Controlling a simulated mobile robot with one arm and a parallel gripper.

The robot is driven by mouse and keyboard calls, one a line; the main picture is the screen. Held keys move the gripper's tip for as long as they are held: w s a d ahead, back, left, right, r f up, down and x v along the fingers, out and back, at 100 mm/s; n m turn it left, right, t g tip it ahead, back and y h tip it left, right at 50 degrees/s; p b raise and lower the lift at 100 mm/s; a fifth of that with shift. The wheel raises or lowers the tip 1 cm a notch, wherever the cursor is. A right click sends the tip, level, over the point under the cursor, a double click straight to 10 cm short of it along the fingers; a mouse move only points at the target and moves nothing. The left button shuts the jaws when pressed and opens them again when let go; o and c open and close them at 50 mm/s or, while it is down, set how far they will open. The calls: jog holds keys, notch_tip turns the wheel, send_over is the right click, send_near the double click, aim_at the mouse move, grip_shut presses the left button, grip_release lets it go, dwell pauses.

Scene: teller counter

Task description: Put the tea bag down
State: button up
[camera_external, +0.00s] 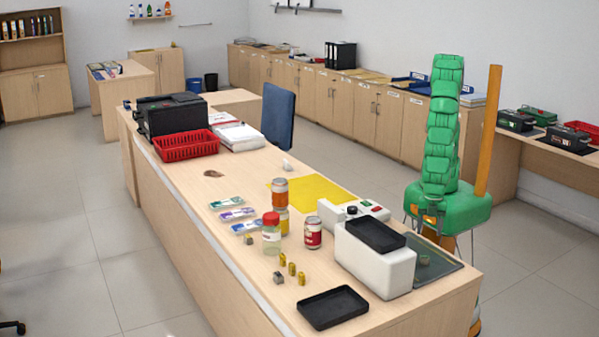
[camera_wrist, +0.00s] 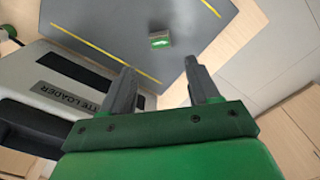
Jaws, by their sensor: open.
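A small item with a green top and pale sides (camera_wrist: 160,40), perhaps the tea bag, lies on a dark grey mat (camera_wrist: 110,18) in the wrist view. It also shows small on the mat at the counter's right end in the external view (camera_external: 424,260). My gripper (camera_wrist: 160,68) is open, with nothing between its fingers. In the wrist view the item lies beyond the fingertips, roughly in line with the gap and apart from both fingers. My fingers are not clearly seen in the external view.
A white loader machine (camera_wrist: 62,88) stands left of my gripper, beside the mat; the external view shows it too (camera_external: 372,262). A black tray (camera_external: 333,308), cans, a red-lidded jar (camera_external: 271,238) and flat packs (camera_external: 238,214) are on the counter. The mat around the item is mostly bare.

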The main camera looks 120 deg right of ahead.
jog(key=shift+r, duration=0.95)
jog(key=s+d+r+m, duration=0.1)
jog(key=d+r+m, duration=0.2)
jog(key=d+r, duration=0.6)
jog(key=s+d+r+m+g, duration=0.1)
jog(key=s+d+r+m, duration=0.2)
jog(key=s+d, duration=0.5)
jog(key=s+d+r+m, duration=0.3)
jog(key=s+d, duration=0.6)
jog(key=d, duration=0.3)
jog(key=shift+r+g, duration=0.4)
jog(key=shift+r, duration=0.4)
